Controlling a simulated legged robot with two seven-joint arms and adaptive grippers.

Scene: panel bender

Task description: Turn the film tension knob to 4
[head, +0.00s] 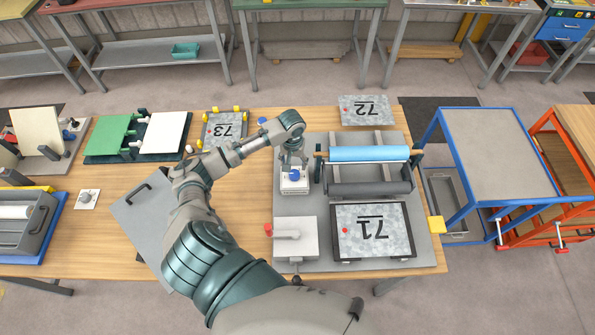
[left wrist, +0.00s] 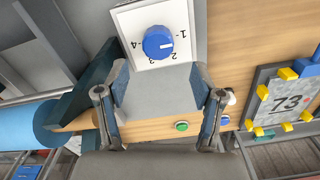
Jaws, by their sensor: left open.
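The film tension knob (left wrist: 158,43) is a blue round dial on a white plate (left wrist: 187,12) with marks 1 to 4. In the left wrist view its white pointer mark seems to lie on the side of 1 and 2, away from 4. In the head view the knob (head: 295,174) shows just below my left gripper (head: 293,163). In the left wrist view the fingers of my left gripper (left wrist: 160,84) are spread wide with nothing between them, and the knob lies beyond their tips. I cannot tell the exact gap. My right gripper is out of view.
A blue roller (head: 368,154) and a grey roller stand right of the knob. A white box with a red-tipped lever (head: 292,236) and panel 71 (head: 374,231) lie nearer. Panel 73 (head: 224,127) is to the left. Green and blue buttons (left wrist: 182,126) show in the left wrist view.

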